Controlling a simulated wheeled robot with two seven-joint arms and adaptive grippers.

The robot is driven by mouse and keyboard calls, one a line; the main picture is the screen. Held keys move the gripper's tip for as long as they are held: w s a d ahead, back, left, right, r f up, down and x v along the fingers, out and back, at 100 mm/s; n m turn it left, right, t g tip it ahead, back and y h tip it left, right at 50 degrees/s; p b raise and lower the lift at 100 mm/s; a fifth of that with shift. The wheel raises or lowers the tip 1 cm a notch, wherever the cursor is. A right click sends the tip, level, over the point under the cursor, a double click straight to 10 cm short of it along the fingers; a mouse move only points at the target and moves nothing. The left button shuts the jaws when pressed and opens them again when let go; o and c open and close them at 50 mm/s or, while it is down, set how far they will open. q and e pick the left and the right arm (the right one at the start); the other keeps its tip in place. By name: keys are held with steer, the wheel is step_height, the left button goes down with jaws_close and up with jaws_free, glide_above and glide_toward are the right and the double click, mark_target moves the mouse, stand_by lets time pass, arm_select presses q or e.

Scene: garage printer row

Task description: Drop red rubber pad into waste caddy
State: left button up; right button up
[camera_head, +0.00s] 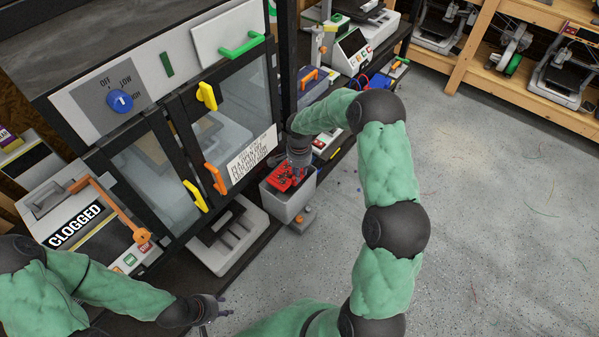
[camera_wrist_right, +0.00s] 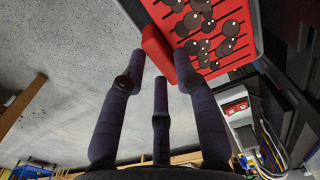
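A red block (camera_wrist_right: 157,50), possibly the rubber pad, lies between my right gripper's fingertips (camera_wrist_right: 160,62) in the right wrist view. Whether the fingers press on it is unclear. It stands at the edge of a red slotted surface (camera_wrist_right: 232,62) strewn with dark round bits. In the head view, my right gripper (camera_head: 299,160) is over a grey box (camera_head: 284,203) with a red top (camera_head: 285,178); the hand partly hides that top. I cannot tell which container is the waste caddy. My left gripper (camera_head: 215,310) is open and empty at the bottom, its fingers spread.
A cabinet with glass doors (camera_head: 245,100) and a blue dial (camera_head: 120,101) fills the left. Wooden shelves (camera_head: 470,50) hold printers. The floor at right is mostly clear.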

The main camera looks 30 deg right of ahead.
steer(key=shift+o, duration=0.8)
steer(key=shift+r, duration=0.1)
step_height(320, 180, up, 12)
steer(key=s+a+f+n+y, duration=0.2)
steer(key=s+a+f+n, duration=0.2)
steer(key=a+f, duration=0.6)
steer(key=s+a+f+n, duration=0.2)
steer(key=s+a+f, duration=0.2)
steer(key=s, duration=0.3)
steer(key=s+a+f+n+y+p, duration=0.1)
steer(key=s+a+f+n, duration=0.1)
steer(key=s+a+f, duration=0.2)
steer(key=s+a+f+n+y, duration=0.1)
steer(key=s+a+f+n, duration=0.2)
steer(key=s, duration=0.7)
steer(key=shift+s+a+f+p, duration=0.25)
steer(key=shift+a+f+p, duration=0.1)
steer(key=shift+a+f, duration=0.45)
